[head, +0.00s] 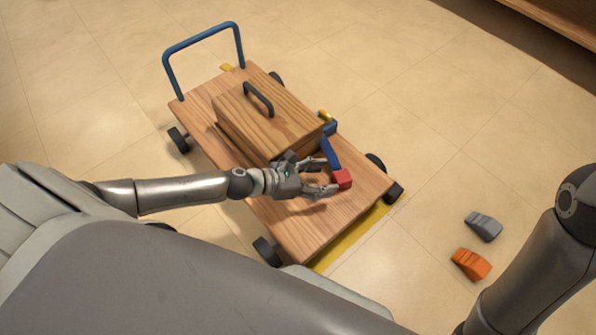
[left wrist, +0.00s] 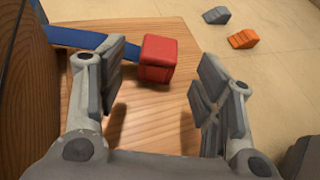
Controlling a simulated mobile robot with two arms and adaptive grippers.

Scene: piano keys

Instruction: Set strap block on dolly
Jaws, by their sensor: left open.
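The red strap block (head: 342,179) is at the end of a blue strap (head: 331,153) on the wooden dolly (head: 345,205). In the left wrist view the red block (left wrist: 158,59) lies just beyond the fingertips, nearer the left finger, with the dolly top (left wrist: 160,125) below it. It looks to rest on the boards or very close above them. My left gripper (head: 318,177) is open and empty, low over the dolly. Its fingers (left wrist: 158,88) are spread wide in the left wrist view. My right arm shows at the right, but its gripper is out of view.
A wooden box (head: 262,125) with a dark handle stands on the dolly beside my left gripper. The dolly has a blue push handle (head: 203,37). A grey wedge (head: 484,226) and an orange wedge (head: 471,264) lie on the floor. A yellow floor marking (head: 350,240) edges the dolly.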

